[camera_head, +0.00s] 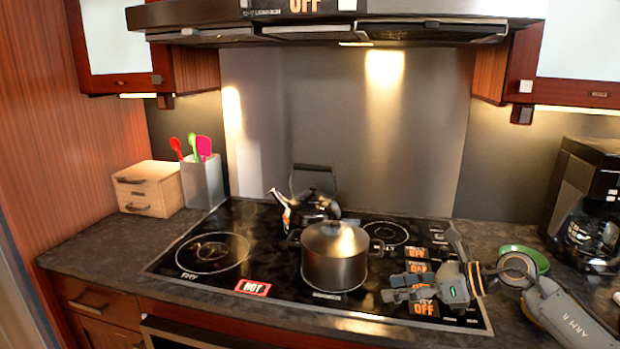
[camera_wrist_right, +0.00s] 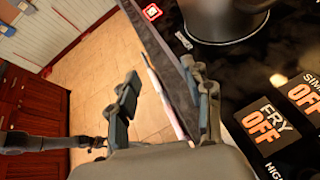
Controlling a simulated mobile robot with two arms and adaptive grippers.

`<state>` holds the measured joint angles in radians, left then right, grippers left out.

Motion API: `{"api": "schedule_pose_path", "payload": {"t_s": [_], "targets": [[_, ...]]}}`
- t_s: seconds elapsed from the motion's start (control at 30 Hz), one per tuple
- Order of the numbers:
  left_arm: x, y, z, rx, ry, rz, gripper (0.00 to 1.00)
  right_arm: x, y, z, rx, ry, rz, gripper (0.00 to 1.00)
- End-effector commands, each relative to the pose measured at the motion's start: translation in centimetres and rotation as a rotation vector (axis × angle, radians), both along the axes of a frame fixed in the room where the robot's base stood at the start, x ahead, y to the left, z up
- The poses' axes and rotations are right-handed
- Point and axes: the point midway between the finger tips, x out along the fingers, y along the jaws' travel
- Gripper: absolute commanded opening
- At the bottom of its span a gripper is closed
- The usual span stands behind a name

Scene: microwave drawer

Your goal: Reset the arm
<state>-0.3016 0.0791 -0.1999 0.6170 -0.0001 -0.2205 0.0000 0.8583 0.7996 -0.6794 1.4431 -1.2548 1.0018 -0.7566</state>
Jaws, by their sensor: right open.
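My right gripper (camera_head: 408,287) is over the right front part of the black cooktop (camera_head: 215,285), beside the lidded pot. Its arm comes in from the right. In the right wrist view my right gripper (camera_wrist_right: 165,97) has its two fingers apart with nothing between them. Past the fingers, that view shows the counter's front edge and the tiled floor (camera_wrist_right: 105,65). My left gripper is not in the head view. A dark arm part shows at the lower left of the wrist view, but whose it is I cannot tell.
A lidded pot (camera_head: 334,262) and a kettle (camera_head: 312,208) stand on the cooktop. A green bowl (camera_head: 525,258) and a coffee maker (camera_head: 585,200) are at right. A utensil holder (camera_head: 203,182) and small wooden drawer box (camera_head: 147,190) are at left. A range hood (camera_head: 330,25) hangs above.

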Motion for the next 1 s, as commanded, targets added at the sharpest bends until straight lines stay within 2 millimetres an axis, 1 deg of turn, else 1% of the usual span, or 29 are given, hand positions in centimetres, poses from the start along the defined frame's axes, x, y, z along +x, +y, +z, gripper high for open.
{"api": "schedule_pose_path", "payload": {"t_s": [0.03,0.1,0.17,0.2,0.23,0.3,0.37,0.4,0.47,0.5,0.57,0.6,0.63,0.67,0.7,0.77,0.8,0.87,0.9,0.93,1.0], "targets": [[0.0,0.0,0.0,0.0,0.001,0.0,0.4,-0.7,3.2,0.1,0.146,0.019,-0.026,0.5],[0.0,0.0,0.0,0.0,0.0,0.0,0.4,-1.2,6.3,1.3,0.37,0.059,-0.097,0.5],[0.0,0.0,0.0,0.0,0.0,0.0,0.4,-1.5,7.8,2.4,0.561,0.11,-0.173,0.5],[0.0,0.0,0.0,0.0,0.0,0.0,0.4,-1.7,8.3,3.0,0.688,0.156,-0.231,0.5],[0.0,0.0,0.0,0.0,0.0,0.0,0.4,-1.9,8.4,3.3,0.782,0.193,-0.278,0.5],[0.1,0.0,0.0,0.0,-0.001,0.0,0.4,-2.2,7.9,3.6,0.996,0.294,-0.399,0.5],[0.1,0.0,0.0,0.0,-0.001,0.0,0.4,-2.5,6.8,3.0,1.171,0.393,-0.517,0.5],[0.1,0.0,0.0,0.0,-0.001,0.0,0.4,-2.8,5.8,2.3,1.282,0.465,-0.603,0.5],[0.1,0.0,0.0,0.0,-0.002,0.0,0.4,-3.4,4.0,0.6,1.44,0.576,-0.742,0.5],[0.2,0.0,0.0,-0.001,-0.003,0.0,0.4,-4.1,2.8,-0.9,1.538,0.654,-0.842,0.5],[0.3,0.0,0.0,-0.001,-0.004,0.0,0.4,-5.5,1.0,-3.7,1.674,0.776,-1.002,0.5],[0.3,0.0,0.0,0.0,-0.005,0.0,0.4,-6.8,-0.1,-5.8,1.755,0.855,-1.117,0.5],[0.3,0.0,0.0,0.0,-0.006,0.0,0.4,-8.0,-0.8,-7.5,1.812,0.918,-1.206,0.5],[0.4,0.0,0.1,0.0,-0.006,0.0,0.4,-9.3,-1.5,-9.2,1.864,0.98,-1.299,0.5],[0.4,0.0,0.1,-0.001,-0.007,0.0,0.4,-11.2,-2.3,-11.5,1.923,1.058,-1.426,0.5],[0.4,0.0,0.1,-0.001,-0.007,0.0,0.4,-14.4,-3.0,-14.5,1.988,1.163,-1.604,0.5],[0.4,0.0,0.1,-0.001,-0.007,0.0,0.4,-16.5,-3.4,-16.3,2.019,1.223,-1.718,0.5],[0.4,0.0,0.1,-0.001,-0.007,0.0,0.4,-19.3,-3.6,-18.2,2.046,1.295,-1.863,0.5],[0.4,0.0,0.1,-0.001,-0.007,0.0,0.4,-21.1,-3.6,-19.3,2.054,1.335,-1.95,0.5],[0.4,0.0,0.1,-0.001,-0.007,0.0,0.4,-22.3,-3.5,-19.9,-2.005,-1.327,1.955,0.5],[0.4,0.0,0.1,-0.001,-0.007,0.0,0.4,-25.0,-3.5,-21.2,-1.877,-1.288,1.947,0.5]]}}
